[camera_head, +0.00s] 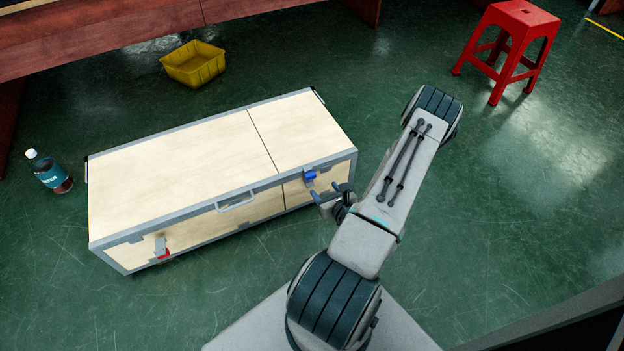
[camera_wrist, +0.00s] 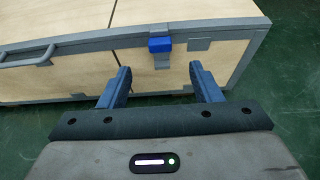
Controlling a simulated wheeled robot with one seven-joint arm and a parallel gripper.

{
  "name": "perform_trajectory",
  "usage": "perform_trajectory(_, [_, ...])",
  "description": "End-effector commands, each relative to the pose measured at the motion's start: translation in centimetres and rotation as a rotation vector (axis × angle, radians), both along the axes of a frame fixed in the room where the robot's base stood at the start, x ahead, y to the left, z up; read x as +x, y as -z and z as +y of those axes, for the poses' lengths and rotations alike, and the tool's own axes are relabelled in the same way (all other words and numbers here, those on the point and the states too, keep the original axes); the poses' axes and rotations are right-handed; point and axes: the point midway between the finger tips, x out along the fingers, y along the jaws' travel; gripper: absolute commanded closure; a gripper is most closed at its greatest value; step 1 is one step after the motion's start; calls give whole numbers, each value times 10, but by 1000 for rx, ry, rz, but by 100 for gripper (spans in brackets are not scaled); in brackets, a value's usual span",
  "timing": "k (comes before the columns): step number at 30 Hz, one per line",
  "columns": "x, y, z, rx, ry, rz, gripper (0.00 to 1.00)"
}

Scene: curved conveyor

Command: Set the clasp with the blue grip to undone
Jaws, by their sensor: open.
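The clasp with the blue grip (camera_head: 310,175) is on the front face of a pale wooden case (camera_head: 180,168) with grey metal edging, near its right end. In the wrist view the blue grip (camera_wrist: 160,45) sits at the lid seam, with a grey metal plate below it. My gripper (camera_head: 328,190) is open in front of the case. In the wrist view its two blue fingers (camera_wrist: 158,82) stand apart, to the left and right of the clasp and below it in the picture. Nothing is between them. They appear apart from the clasp.
A second clasp with a red grip (camera_head: 163,254) is at the case's left front. A grey handle (camera_head: 236,202) sits between the clasps. A bottle (camera_head: 50,172), yellow basket (camera_head: 194,64) and red stool (camera_head: 508,45) stand on the green floor.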

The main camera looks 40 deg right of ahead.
Motion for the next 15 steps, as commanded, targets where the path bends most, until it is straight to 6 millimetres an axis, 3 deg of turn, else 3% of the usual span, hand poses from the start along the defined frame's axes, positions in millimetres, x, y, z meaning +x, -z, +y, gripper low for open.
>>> perform_trajectory(9, [63, 30, -15, -2, -2, -4, 42])
perform_trajectory(15, [89, 40, -22, -2, 0, -3, 42])
